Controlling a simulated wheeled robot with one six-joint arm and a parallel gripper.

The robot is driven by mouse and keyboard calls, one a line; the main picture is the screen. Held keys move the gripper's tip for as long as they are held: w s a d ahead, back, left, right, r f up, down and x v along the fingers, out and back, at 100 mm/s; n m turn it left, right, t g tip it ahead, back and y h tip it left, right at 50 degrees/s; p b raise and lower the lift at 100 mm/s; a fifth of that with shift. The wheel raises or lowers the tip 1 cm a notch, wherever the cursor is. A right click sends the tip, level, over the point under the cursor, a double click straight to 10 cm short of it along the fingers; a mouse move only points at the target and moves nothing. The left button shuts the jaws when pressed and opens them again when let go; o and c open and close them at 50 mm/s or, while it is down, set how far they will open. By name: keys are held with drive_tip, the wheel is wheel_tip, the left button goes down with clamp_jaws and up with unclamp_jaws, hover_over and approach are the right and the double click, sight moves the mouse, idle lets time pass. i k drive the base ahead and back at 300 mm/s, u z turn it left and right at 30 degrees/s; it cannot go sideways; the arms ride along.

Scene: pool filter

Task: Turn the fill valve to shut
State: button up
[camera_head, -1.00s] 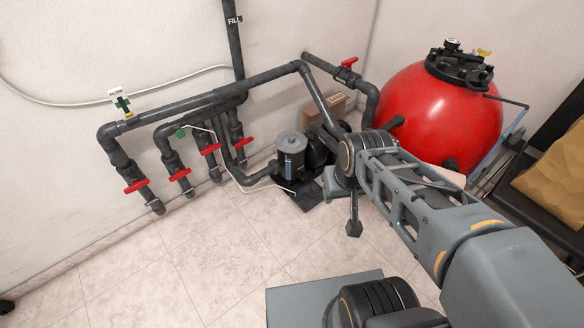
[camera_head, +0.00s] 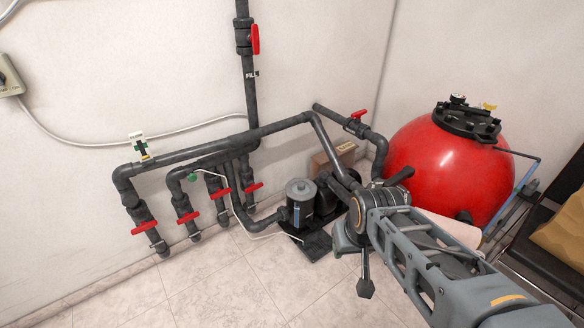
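The fill valve (camera_head: 243,38) sits on the vertical dark pipe at the top, above a small label that is partly readable as FILL. Its red handle (camera_head: 255,39) stands upright along the right side of the pipe, in line with it. My gripper (camera_head: 364,245) is low and right of centre, in front of the pump, far below and right of the valve. It is seen from behind the wrist, with dark parts sticking out; its fingers are not clear. Nothing touches the fill valve.
Several red-handled valves (camera_head: 189,217) hang on the lower left pipes. Another red-handled valve (camera_head: 357,121) is on the right pipe. A pump (camera_head: 300,203) stands on the floor, a red filter tank (camera_head: 447,165) at right. Tiled floor (camera_head: 220,285) is open in front.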

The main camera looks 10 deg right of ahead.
sight(254, 38)
drive_tip(key=u, duration=0.2)
drive_tip(key=i, duration=1.05)
drive_tip(key=u, duration=0.6)
